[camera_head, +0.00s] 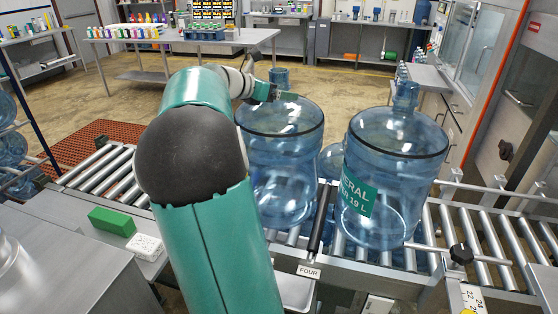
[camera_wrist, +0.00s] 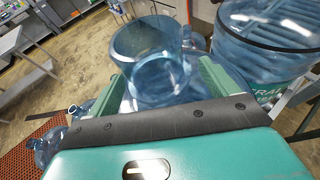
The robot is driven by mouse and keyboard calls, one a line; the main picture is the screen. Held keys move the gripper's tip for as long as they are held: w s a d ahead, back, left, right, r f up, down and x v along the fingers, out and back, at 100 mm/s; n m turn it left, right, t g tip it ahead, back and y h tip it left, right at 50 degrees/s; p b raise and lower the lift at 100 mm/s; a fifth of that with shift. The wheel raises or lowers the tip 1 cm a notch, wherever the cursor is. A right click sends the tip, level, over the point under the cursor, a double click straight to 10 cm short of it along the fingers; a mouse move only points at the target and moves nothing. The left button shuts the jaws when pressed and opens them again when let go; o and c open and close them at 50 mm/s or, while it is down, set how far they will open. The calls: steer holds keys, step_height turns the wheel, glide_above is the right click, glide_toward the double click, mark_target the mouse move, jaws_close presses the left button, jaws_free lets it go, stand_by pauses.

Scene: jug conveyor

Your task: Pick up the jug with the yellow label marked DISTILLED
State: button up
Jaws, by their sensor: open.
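A clear blue jug (camera_head: 280,180) stands upright on the roller conveyor, right of my arm in the head view. No label shows on its visible side. My gripper (camera_head: 278,93) is at the top of this jug, open, with its green fingers by the neck. In the wrist view the round neck (camera_wrist: 150,45) shows between the two fingers, without a visible grip. A second jug (camera_head: 395,170) stands upright to the right, with a green label reading "ERAL" and "19 L". I see no yellow DISTILLED label in either view.
The roller conveyor (camera_head: 485,238) runs across, with metal side rails. A sign reading FOUR (camera_head: 309,271) is on its front edge. Another jug (camera_head: 331,160) shows partly between the two. A green block (camera_head: 112,221) lies at left. More jugs (camera_head: 12,148) stand at the left edge.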

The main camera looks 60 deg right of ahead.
steer(key=shift+s+d+f, duration=0.15)
steer(key=shift+d, duration=0.15)
jaws_close()
steer(key=shift+r, duration=0.2)
